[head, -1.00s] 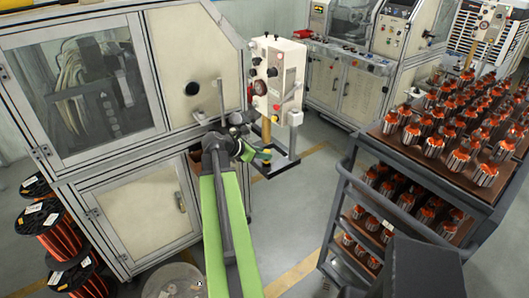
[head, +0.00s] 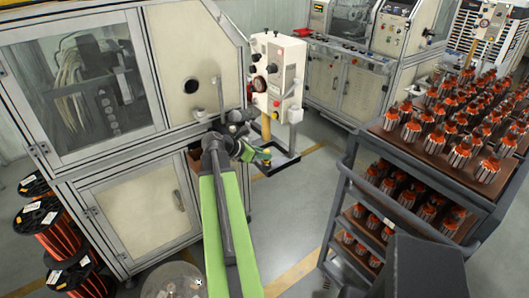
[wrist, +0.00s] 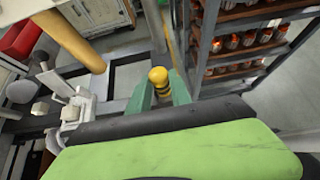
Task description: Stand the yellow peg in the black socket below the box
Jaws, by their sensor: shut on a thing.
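My gripper (wrist: 160,88) has green fingers and is shut on the yellow peg (wrist: 158,77), whose rounded yellow top and dark bands show between the fingertips. In the head view my gripper (head: 262,154) is small, low beside the stand under the box (head: 277,78). The box is pale, with knobs, buttons and a round gauge. A thicker yellow post (head: 266,127) comes down below the box; it also shows in the wrist view (wrist: 70,38), left of my gripper. I cannot make out the black socket clearly, nor whether the peg touches it.
The stand has a dark base frame (head: 287,158) close to my gripper. A machine cabinet (head: 130,205) stands at the left. A trolley (head: 345,210) loaded with orange-topped armatures stands at the right. Open floor (head: 300,235) lies between them.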

